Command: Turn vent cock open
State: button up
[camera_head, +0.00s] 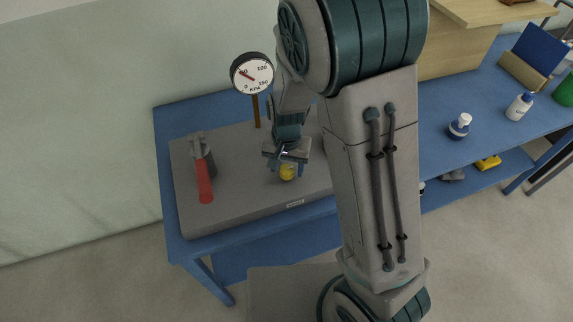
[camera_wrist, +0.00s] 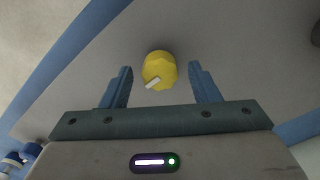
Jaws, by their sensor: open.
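The vent cock appears to be the yellow knob (camera_head: 287,173) on the grey slab, near its front edge in the head view. In the wrist view the yellow knob (camera_wrist: 159,69) is round with flat facets and has a white pointer mark toward its lower left. My gripper (camera_head: 287,166) is over the knob, pointing down. In the wrist view my gripper (camera_wrist: 161,86) is open, with one blue finger on each side of the knob and a gap on both sides. The knob's base is hidden.
A pressure gauge (camera_head: 252,73) on a post rises behind. The grey slab (camera_head: 240,205) lies on a blue table (camera_head: 180,215). The slab around the knob is clear.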

jog(key=c, duration=1)
jog(key=shift+n, duration=0.3)
jog(key=n+b, duration=0.2)
jog(key=n, duration=0.1)
jog(key=shift+f+b, duration=0.1)
jog(key=shift+b, duration=0.25)
jog(key=n+b, duration=0.2)
jog(key=n, duration=0.7)
jog(key=shift+n+b, duration=0.3)
jog(key=shift+b, duration=0.05)
jog(key=shift+n, duration=2.2)
